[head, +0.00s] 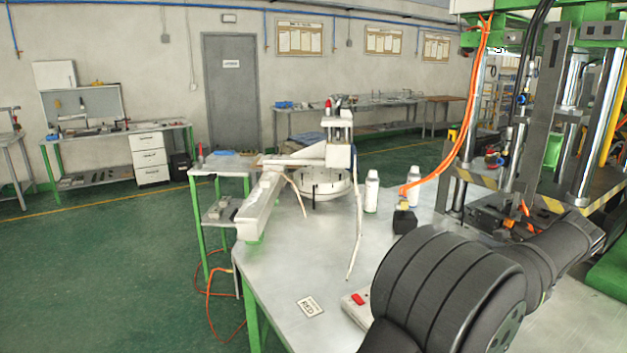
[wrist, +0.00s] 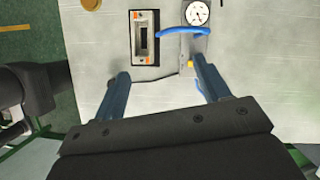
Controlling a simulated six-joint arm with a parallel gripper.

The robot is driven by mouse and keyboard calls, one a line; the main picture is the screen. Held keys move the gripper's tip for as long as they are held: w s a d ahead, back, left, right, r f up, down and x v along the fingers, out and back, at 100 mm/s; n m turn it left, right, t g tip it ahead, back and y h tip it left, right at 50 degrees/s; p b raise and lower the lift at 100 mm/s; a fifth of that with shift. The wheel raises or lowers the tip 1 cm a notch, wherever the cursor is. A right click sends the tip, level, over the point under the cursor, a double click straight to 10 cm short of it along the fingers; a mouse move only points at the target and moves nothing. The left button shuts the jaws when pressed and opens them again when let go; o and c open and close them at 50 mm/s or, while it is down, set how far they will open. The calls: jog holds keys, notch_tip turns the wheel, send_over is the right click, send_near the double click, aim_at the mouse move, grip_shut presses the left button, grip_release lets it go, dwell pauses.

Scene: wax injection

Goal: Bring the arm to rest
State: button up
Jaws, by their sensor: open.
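My gripper (wrist: 158,80) shows in the wrist view with its two blue-grey fingers spread wide. It is open, and nothing is between the fingers. Beyond the fingertips is a light metal panel or surface (wrist: 250,50) with a gauge and a slotted fitting on it. In the head view my dark arm fills the lower right and reaches toward the press. The gripper itself cannot be made out there.
The tall press (head: 540,110) with steel columns stands at the right. The metal table (head: 290,260) carries a white rotary fixture (head: 318,182) and white bottles (head: 371,190). A round gauge (wrist: 197,13), blue hose (wrist: 185,31) and slotted fitting (wrist: 144,38) lie close beyond my fingers.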

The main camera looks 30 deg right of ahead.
jog(key=w+d+f+m, duration=0.1)
jog(key=w+f, duration=0.2)
jog(key=w, duration=0.7)
jog(key=w+d+f+m+h, duration=0.1)
jog(key=w+f, duration=0.2)
jog(key=w, duration=0.6)
jog(key=shift+w+d+f+m, duration=0.15)
jog(key=shift+w+d+m, duration=0.1)
jog(key=shift+w+m, duration=0.15)
jog(key=shift+o, duration=0.2)
jog(key=o, duration=0.6)
jog(key=shift+o, duration=0.2)
jog(key=s+d+r+g, duration=0.2)
jog(key=s+r, duration=0.2)
jog(key=s, duration=0.6)
jog(key=s+d+r+g, duration=0.25)
jog(key=s+r, duration=0.25)
jog(key=s, duration=0.5)
notch_tip(320, 180, down, 10)
jog(key=shift+r, duration=0.15)
